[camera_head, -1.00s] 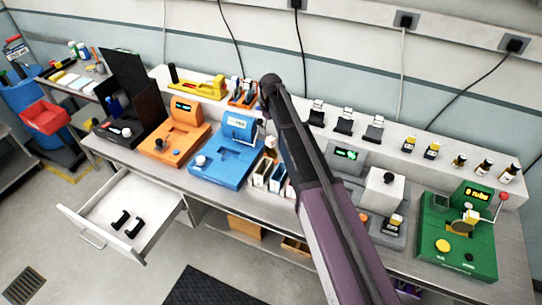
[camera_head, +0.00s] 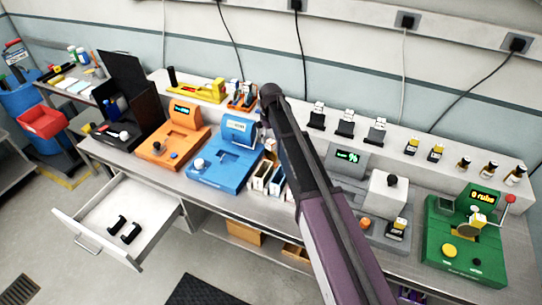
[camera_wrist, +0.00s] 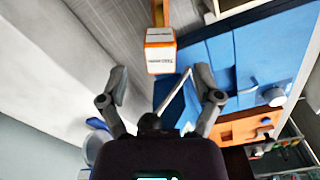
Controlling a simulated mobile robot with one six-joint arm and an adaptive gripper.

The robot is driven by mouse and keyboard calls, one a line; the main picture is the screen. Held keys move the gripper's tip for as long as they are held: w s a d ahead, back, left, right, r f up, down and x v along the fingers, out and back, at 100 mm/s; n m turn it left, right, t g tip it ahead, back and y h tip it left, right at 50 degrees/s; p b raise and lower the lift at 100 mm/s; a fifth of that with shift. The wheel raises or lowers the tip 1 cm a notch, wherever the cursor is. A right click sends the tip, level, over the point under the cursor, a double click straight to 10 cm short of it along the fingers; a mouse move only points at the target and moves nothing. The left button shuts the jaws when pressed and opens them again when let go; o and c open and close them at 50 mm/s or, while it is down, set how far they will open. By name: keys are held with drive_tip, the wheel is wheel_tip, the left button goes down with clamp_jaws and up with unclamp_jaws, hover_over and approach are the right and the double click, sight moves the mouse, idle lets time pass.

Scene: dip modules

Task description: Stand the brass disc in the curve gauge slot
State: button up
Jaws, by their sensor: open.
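I cannot pick out the brass disc for certain; a small round tan piece (camera_head: 472,218) shows on the green device (camera_head: 455,262) at the right in the head view. No curve gauge label is readable. A blue device (camera_head: 206,178) with a tilted screen and a white knob stands left of my arm; its blue body also shows in the wrist view (camera_wrist: 225,65). My gripper (camera_wrist: 160,80) is open, its fingers wide apart. A thin pale strip shows between them, but I cannot tell what it is. In the head view the gripper is mostly hidden behind my arm.
An orange-and-white labelled block (camera_wrist: 160,50) lies ahead of the fingers. An orange device (camera_head: 160,150) and a grey device (camera_head: 350,190) share the bench. A drawer (camera_head: 75,215) stands open at the front left, holding black pieces. Small dark-based pieces (camera_head: 345,124) line the back shelf.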

sight(271, 141)
drive_tip(key=shift+f+b, duration=2.5)
drive_tip(key=shift+f, duration=0.1)
drive_tip(key=shift+s, duration=0.1)
clamp_jaws()
